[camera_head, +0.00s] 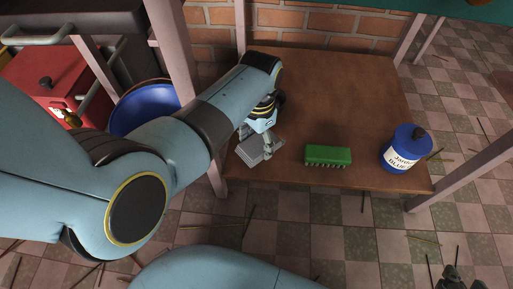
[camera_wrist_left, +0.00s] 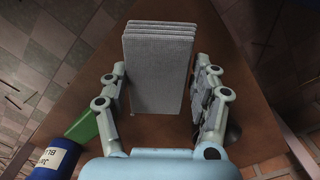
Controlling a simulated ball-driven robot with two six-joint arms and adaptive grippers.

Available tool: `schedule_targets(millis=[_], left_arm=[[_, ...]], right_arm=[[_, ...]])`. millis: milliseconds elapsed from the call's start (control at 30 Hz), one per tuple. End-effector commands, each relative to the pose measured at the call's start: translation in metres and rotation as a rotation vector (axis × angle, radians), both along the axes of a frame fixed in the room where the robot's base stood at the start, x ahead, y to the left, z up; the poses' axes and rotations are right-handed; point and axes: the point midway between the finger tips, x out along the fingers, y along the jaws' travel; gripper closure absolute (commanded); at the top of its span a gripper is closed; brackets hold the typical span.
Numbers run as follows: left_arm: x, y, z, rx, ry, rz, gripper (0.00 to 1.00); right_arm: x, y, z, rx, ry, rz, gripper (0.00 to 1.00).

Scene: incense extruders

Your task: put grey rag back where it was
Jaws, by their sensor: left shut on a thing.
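The grey rag (camera_head: 252,151) is a folded, layered block at the left front part of the brown wooden table. My left gripper (camera_head: 265,145) reaches down over it and is shut on it. In the left wrist view the rag (camera_wrist_left: 158,70) stands between the two fingers of the left gripper (camera_wrist_left: 161,72), its folded layers showing at the far end. I cannot tell whether its lower edge touches the table. My right gripper (camera_head: 458,278) is dark and partly cut off at the bottom right; its opening cannot be made out.
On the wooden table (camera_head: 330,90), a green brush (camera_head: 328,155) lies right of the rag, and a blue labelled jar (camera_head: 404,150) stands near the right edge. The table's back half is clear. A blue bowl (camera_head: 145,108) and red box (camera_head: 42,75) are at the left.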

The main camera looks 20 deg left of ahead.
Motion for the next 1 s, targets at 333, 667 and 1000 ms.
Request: schedule_targets(millis=[333,667,1000], left_arm=[[0.002,-0.003,-0.023,0.001,0.004,-0.003,0.72],[0.005,-0.004,-0.034,0.0,0.003,-0.004,0.72],[0.007,-0.005,-0.036,0.0,0.001,-0.005,0.72]], right_arm=[[0.006,0.006,0.006,0.008,-0.29,0.028,0.65],[0.066,0.014,0.083,0.008,-0.649,0.069,0.65],[0.082,0.018,0.121,0.009,-0.809,0.088,0.65]])
